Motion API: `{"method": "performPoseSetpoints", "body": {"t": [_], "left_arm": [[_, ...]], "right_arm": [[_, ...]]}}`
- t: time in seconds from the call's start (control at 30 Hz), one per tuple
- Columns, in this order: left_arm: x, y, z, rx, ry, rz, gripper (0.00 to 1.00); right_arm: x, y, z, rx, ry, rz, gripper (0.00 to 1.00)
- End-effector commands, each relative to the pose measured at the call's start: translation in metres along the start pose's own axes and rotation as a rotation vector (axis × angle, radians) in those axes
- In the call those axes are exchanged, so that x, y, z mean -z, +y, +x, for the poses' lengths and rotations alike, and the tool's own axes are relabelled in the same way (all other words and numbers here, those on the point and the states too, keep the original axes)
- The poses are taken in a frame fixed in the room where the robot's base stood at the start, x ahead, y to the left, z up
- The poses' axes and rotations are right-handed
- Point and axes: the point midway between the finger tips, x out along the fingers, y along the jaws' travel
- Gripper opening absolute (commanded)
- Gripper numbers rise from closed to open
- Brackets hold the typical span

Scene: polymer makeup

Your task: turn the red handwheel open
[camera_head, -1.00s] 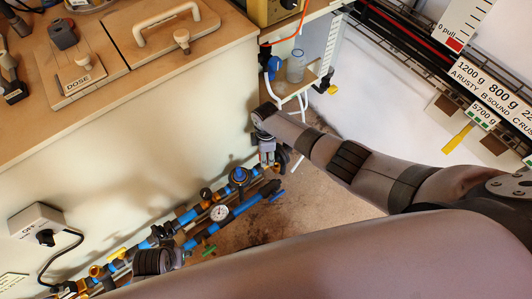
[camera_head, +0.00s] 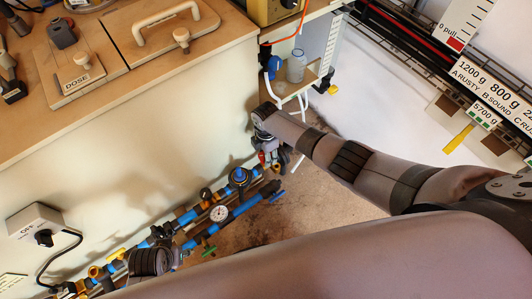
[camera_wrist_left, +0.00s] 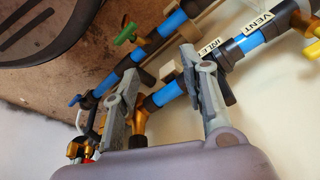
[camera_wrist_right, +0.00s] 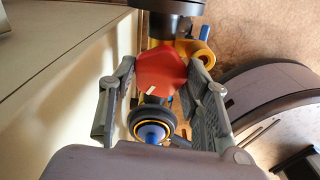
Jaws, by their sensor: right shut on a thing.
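The red handwheel (camera_wrist_right: 165,70), with a white mark on its face, sits between the fingers of my right gripper (camera_wrist_right: 161,67) in the right wrist view. The right gripper is shut on it, one finger on each side. In the head view a bit of red (camera_head: 262,158) shows beside this gripper, at the right end of the blue pipework. My left gripper (camera_wrist_left: 158,66) is open, its fingers well apart near a blue pipe (camera_wrist_left: 168,94) and a brass fitting (camera_wrist_left: 139,125). I cannot tell whether it touches them.
The pipework with a round gauge (camera_head: 220,212) runs along the pale cabinet front (camera_head: 130,165). A black ring (camera_wrist_right: 152,122) with a blue centre lies below the handwheel. Labels reading VENT (camera_wrist_left: 262,27) and INLET mark the pipes. A switch box (camera_head: 36,225) hangs at left.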

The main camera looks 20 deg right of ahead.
Motion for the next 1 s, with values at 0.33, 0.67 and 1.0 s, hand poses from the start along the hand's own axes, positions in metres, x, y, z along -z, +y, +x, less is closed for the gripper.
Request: {"method": "performPoseSetpoints", "body": {"t": [0.33,0.67,1.0], "left_arm": [[0.001,-0.001,0.000,0.001,0.005,0.000,0.40],[0.002,-0.001,0.000,0.001,0.006,0.000,0.40],[0.002,-0.001,-0.001,0.002,0.007,0.001,0.40]], "right_arm": [[0.001,-0.001,0.001,0.002,0.000,-0.002,0.55],[0.000,0.000,0.000,0.001,-0.001,0.000,0.64],[0.000,0.001,-0.015,-0.003,0.001,-0.001,0.64]]}}
